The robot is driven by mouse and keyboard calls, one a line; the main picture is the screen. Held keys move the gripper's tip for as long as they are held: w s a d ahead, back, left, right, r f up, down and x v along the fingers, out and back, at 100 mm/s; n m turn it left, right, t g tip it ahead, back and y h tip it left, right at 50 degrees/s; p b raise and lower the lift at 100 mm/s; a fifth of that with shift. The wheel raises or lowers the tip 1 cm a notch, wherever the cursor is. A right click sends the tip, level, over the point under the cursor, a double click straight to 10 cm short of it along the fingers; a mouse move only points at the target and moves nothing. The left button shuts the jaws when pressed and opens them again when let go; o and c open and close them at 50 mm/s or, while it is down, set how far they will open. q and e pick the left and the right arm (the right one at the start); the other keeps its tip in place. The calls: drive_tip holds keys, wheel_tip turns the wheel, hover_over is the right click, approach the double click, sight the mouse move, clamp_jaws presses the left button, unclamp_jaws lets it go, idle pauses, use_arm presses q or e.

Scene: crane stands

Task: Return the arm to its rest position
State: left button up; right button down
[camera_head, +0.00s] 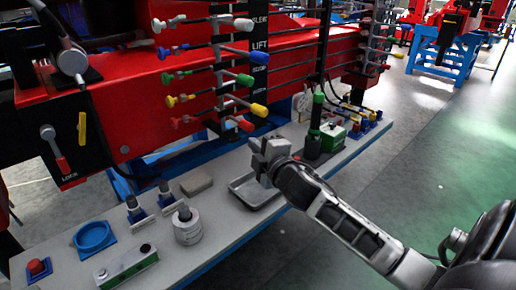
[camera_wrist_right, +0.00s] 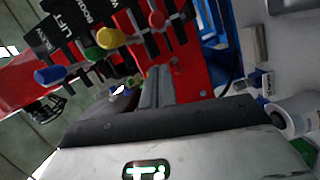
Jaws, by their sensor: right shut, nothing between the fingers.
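My right gripper (camera_head: 268,158) is shut and empty. It hangs over the grey metal tray (camera_head: 246,190) on the bench, in front of the red crane panel. My right arm reaches in from the lower right of the head view. My left gripper does not show.
Levers with coloured knobs, such as the green one (camera_head: 245,80), stick out close above the gripper. A green box (camera_head: 326,137), a white can (camera_head: 187,226), a blue ring (camera_head: 93,236) and a level (camera_head: 126,266) stand on the bench (camera_head: 222,222). Open floor (camera_head: 432,150) lies right.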

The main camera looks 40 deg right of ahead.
drive_tip(key=shift+s, duration=0.4)
drive_tip(key=s+a+f+m+g+y, duration=0.2)
drive_tip(key=s+a+f, duration=0.25)
drive_tip(key=f, duration=0.35)
drive_tip(key=s+a+f+m+g+y, duration=0.1)
drive_tip(key=s+a+f+m+g, duration=0.2)
drive_tip(key=a+f, duration=0.35)
drive_tip(key=s+a+f+m+g+y, duration=0.1)
drive_tip(key=s+a+f+m, duration=0.2)
drive_tip(key=s, duration=0.4)
drive_tip(key=s+a+f+m+g+y, duration=0.1)
drive_tip(key=s+a+f+m+y, duration=0.1)
drive_tip(key=s+a+f, duration=0.4)
drive_tip(key=shift+s+a+m, duration=0.6)
drive_tip(key=shift+s+a, duration=0.1)
drive_tip(key=shift+a, duration=0.4)
